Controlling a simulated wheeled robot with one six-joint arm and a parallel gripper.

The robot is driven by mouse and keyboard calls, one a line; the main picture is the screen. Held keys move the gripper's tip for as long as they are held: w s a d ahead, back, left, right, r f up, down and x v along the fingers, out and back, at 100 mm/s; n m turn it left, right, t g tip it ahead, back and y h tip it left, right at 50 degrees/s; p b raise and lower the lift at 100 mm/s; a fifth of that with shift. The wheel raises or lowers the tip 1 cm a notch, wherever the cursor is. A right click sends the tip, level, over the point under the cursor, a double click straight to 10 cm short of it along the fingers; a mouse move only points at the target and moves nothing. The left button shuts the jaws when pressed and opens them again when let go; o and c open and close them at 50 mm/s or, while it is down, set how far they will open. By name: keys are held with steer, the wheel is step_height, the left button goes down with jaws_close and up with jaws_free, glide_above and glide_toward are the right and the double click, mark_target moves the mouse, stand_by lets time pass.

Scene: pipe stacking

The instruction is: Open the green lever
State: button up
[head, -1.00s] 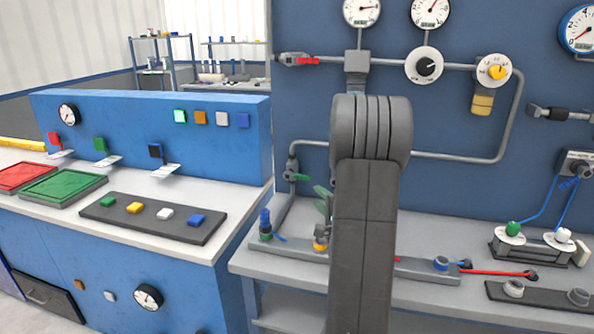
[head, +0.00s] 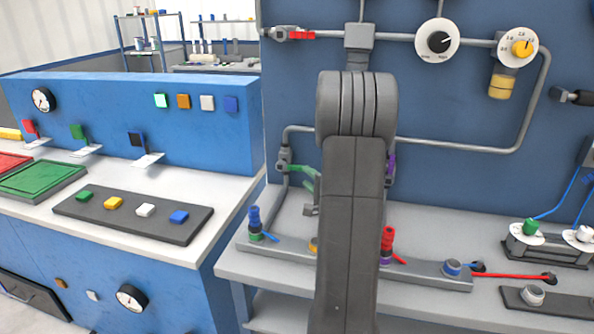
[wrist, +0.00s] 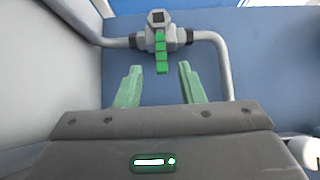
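The green lever (head: 299,168) is on a grey valve (head: 283,160) on the pipe at the left of the blue wall panel. In the wrist view the green lever (wrist: 161,52) points down from the grey valve body (wrist: 158,24), with pipe on both sides. My gripper (wrist: 160,67) is open, with its two pale green fingers on either side of the lever's lower end and gaps on both sides. In the head view my arm hides most of the gripper; a green finger (head: 309,183) shows just below and right of the lever.
A red lever (head: 301,35) sits on the upper pipe and a purple one (head: 391,163) right of my arm. Below, a grey strip (head: 430,271) holds upright blue (head: 254,217) and red (head: 388,239) connectors. A blue-backed bench (head: 130,115) stands at left.

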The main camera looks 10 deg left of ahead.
mark_target(298, 169)
steer(key=x, duration=0.7)
steer(key=shift+w+a, duration=0.1)
steer(key=shift+a, duration=0.05)
steer(key=shift+c, duration=0.3)
jaws_close()
